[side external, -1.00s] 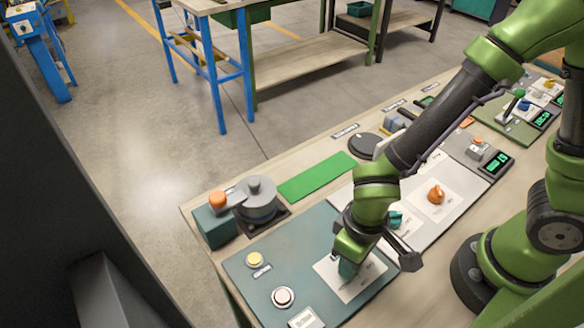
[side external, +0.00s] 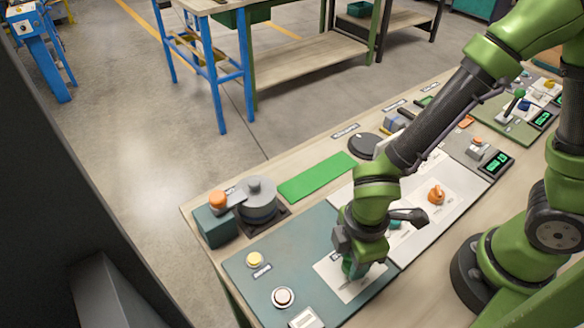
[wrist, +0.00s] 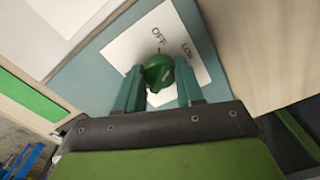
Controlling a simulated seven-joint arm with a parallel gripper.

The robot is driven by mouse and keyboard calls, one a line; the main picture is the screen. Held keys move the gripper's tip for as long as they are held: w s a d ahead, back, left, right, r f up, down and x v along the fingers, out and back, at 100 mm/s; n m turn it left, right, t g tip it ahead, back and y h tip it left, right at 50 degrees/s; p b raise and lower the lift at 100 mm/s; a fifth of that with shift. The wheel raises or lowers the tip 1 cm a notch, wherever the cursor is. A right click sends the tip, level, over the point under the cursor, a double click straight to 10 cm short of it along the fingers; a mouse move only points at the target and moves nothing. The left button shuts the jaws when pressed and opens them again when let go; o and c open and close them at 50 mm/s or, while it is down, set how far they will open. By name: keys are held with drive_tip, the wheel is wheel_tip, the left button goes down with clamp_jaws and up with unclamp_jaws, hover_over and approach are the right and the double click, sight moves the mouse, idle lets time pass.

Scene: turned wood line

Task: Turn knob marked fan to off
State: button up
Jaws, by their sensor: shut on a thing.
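A green knob (wrist: 158,68) stands on a white plate (wrist: 125,47) in the wrist view. The word OFF is printed on the plate just above the knob, with LOW to its right. My gripper (wrist: 160,76) has its two teal fingers on either side of the knob and is shut on it. I cannot clearly tell which way the knob's pointer faces. In the side external view my gripper (side external: 354,268) is down at the same white plate (side external: 332,284), and it hides the knob. No label reading fan is legible.
On the same teal panel (side external: 240,268) are a yellow button (side external: 254,259) and a pale button (side external: 283,298). An orange knob (side external: 436,194) sits on the adjoining light panel. A grey round fixture (side external: 260,202) and a bare green strip (side external: 317,177) lie behind the panel.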

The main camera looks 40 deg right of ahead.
drive_tip(key=n, duration=0.6)
drive_tip(key=shift+n, duration=0.3)
idle(0.4)
drive_tip(key=o, duration=1)
drive_tip(key=shift+o, duration=0.2)
drive_tip(key=shift+w, duration=0.1)
wheel_tip(320, 180, up, 17)
